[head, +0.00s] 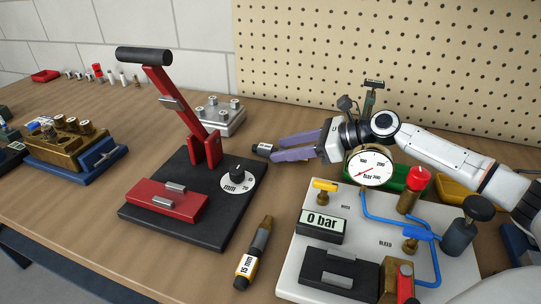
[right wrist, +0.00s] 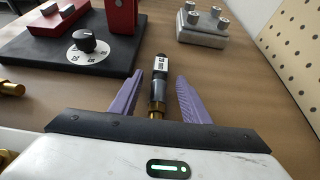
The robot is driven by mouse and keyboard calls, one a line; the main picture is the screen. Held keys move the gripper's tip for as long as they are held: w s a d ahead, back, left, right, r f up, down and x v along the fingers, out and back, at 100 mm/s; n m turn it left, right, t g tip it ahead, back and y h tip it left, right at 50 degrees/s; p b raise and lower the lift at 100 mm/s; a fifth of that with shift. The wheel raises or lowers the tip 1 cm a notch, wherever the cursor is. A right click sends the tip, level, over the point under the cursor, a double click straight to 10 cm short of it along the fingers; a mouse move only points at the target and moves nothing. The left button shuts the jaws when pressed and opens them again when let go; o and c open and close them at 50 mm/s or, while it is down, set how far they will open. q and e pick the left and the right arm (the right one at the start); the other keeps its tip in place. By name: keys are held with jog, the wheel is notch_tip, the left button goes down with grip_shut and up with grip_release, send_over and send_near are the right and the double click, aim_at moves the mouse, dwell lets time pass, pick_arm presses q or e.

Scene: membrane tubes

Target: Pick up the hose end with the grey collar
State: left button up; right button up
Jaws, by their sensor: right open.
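A short dark hose end (right wrist: 157,86) with a white label, a greyish dark body and a brass end lies between the purple fingers of my right gripper (right wrist: 170,74) in the right wrist view. Gaps show on both sides of it. In the head view its labelled tip (head: 263,149) shows just left of the open right gripper (head: 276,148); the fingers hide the rest. I cannot clearly tell its collar colour. A second hose end (head: 246,263), with a white 15 mm label and a yellow band, lies in front on the table. My left gripper is not in view.
A black press base (head: 150,222) with a red lever (head: 180,108) stands left of the right gripper. A white gauge panel (head: 300,270) is at front right. A grey block with posts (head: 220,118) and a pegboard (head: 400,60) are behind.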

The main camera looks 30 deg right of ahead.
jog(key=c, duration=1)
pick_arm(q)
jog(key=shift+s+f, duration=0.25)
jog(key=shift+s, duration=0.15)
pick_arm(e)
grip_shut()
jog(key=shift+r, duration=0.15)
